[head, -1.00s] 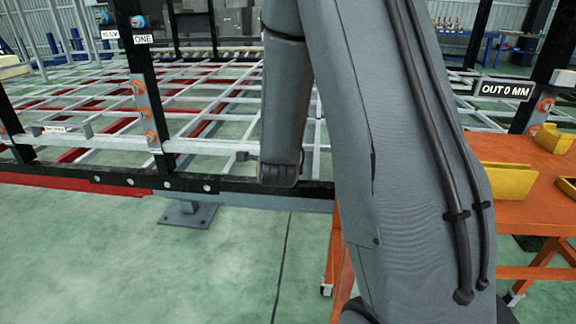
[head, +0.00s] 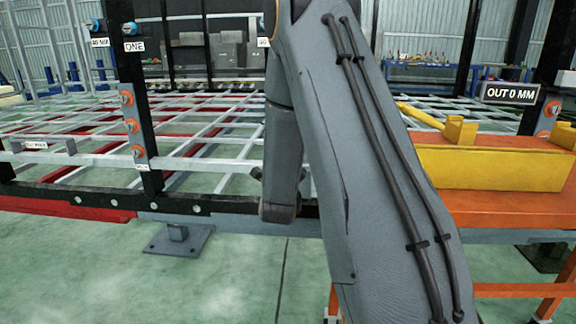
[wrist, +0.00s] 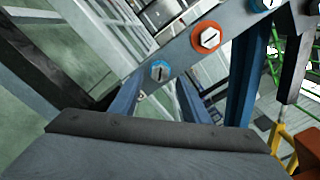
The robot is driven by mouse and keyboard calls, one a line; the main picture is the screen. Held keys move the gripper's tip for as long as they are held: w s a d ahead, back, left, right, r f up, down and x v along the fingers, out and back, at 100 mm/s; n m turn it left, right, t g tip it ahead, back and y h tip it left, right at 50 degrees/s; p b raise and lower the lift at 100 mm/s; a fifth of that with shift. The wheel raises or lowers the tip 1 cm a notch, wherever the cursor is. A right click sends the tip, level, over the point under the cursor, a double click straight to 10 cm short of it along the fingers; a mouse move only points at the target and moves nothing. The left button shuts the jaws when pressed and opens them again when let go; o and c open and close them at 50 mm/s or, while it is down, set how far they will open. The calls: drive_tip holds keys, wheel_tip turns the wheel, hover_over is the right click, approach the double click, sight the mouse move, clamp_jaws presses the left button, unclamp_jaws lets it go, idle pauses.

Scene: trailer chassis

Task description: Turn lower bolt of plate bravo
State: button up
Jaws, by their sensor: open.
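In the wrist view a grey-blue plate (wrist: 185,52) runs diagonally, carrying a slotted bolt head in a blue ring (wrist: 160,70), a white hex head in an orange ring (wrist: 207,37) and another blue-ringed head (wrist: 262,4) at the top edge. My gripper (wrist: 160,84) is open, its two blue fingers to either side of the lowest blue-ringed head in the picture. I cannot tell if they touch it. No label reading bravo is legible. In the head view my arm hides the gripper and its working spot.
A black post at left holds a grey plate (head: 146,163) with orange-ringed bolts (head: 132,125) under a "ONE" label (head: 134,45). An orange table (head: 500,208) with a yellow tray (head: 490,168) stands at right, near an "OUT 0 MM" sign (head: 510,93).

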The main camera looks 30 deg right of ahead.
drive_tip(key=shift+x, duration=1.25)
drive_tip(key=c, duration=1.1)
drive_tip(key=shift+o, duration=0.2)
drive_tip(key=shift+n, duration=0.4)
